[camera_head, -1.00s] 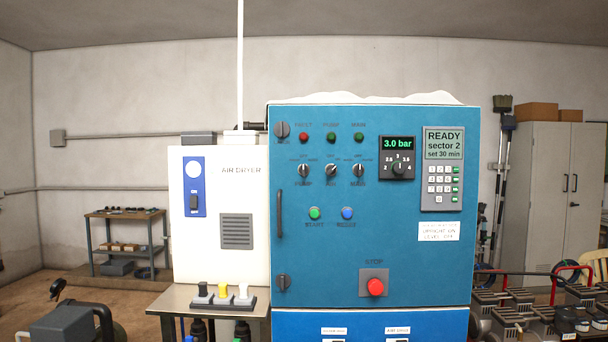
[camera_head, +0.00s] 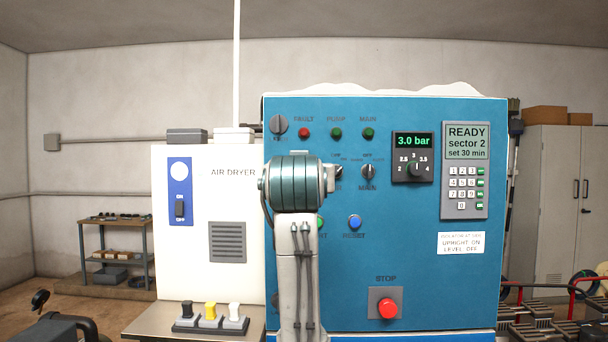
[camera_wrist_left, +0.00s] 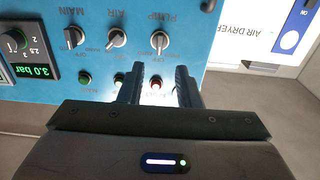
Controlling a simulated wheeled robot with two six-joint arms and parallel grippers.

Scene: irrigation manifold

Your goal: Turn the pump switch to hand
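The pump switch (camera_wrist_left: 159,42) is a round grey knob with a pale bar on the blue panel (camera_wrist_left: 40,88), upside down in the left wrist view. Its bar runs roughly up and down there; the exact setting is hard to read. My left gripper (camera_wrist_left: 159,68) is open and empty, its two dark fingers apart and pointing at the panel near the switch. The red fault lamp (camera_wrist_left: 156,84) shows between the fingers. In the head view my left arm covers the pump switch and hides the gripper. My right gripper is not in view.
The air switch (camera_wrist_left: 116,38) and main switch (camera_wrist_left: 74,37) sit beside the pump switch. The pressure dial (camera_head: 412,168), keypad (camera_head: 465,185) and red stop button (camera_head: 388,308) are further right. The white air dryer (camera_head: 210,270) stands left of the panel.

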